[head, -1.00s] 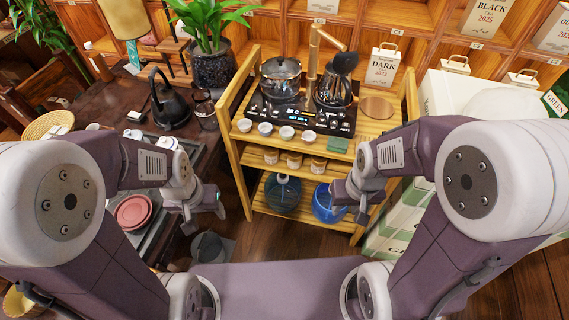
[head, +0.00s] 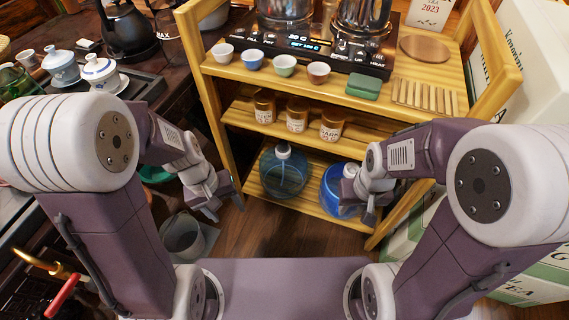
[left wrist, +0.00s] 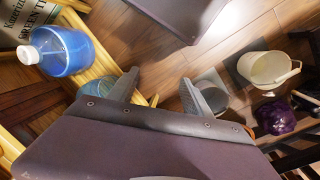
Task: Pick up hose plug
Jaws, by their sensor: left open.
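I cannot make out a hose plug for certain. On the low shelf of the wooden cart, a teal jug (head: 286,176) has a white cap (head: 283,151). A blue jug (head: 332,192) stands right of it, partly hidden by my right gripper; it and its white cap also show in the left wrist view (left wrist: 72,50). My left gripper (head: 226,200) is open and empty, left of the teal jug and apart from it. In the left wrist view its fingers (left wrist: 156,88) are spread over floor and cart edge. My right gripper (head: 370,214) hangs before the blue jug; its jaws are unclear.
The wooden cart (head: 228,122) holds small cups, jars and a black kettle base (head: 340,58). A grey bin (head: 184,236) stands on the floor at left. Green-white boxes (head: 520,290) crowd the right. A dark tea table fills the left. Bare floor lies before the cart.

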